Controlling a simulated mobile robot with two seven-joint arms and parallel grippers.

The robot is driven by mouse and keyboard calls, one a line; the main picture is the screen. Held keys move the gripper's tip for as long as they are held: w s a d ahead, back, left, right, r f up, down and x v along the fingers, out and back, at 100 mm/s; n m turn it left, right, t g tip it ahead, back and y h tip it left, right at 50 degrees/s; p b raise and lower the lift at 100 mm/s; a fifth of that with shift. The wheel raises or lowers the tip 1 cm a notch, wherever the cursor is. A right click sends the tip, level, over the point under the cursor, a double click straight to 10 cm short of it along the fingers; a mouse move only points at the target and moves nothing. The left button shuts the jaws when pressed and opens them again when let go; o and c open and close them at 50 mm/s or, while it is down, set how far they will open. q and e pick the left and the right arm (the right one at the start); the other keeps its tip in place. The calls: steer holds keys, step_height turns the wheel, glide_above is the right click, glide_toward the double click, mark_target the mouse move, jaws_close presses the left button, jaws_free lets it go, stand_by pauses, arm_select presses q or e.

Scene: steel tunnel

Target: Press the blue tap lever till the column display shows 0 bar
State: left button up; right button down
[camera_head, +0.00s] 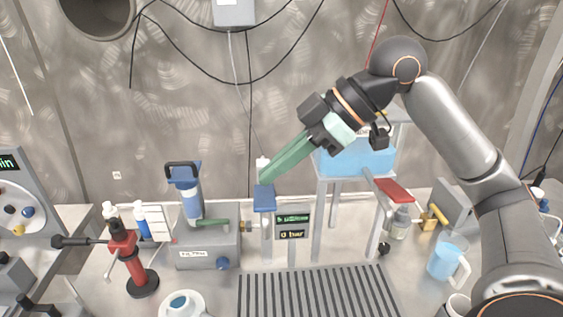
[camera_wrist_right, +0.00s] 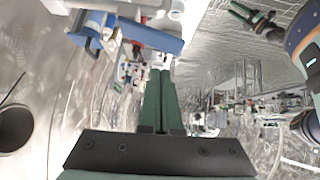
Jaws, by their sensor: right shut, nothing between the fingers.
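The blue tap lever (camera_head: 264,198) sits on top of a grey post in the middle of the bench. The column display (camera_head: 292,226) beside it has two dark readouts, and the lower one reads 0 bar. My right gripper (camera_head: 264,178) is shut and empty, with its green fingers slanting down to the lever's upper end. The fingertips overlap that end in the head view, so I cannot tell whether they touch it. The closed fingers also show in the right wrist view (camera_wrist_right: 160,74), below a blue bar.
A light blue tank (camera_head: 356,160) stands on a frame to the right, with a red lever (camera_head: 394,190) beside it. A filter unit (camera_head: 207,250) stands to the left. A slatted grate (camera_head: 318,292) lies in front, clear. A blue jug (camera_head: 446,260) stands at right.

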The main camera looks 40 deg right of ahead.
steer(key=w+d+v, duration=0.1)
steer(key=v, duration=0.9)
steer(key=shift+w+r, duration=0.2)
steer(key=shift+w, duration=0.15)
stand_by(1.2)
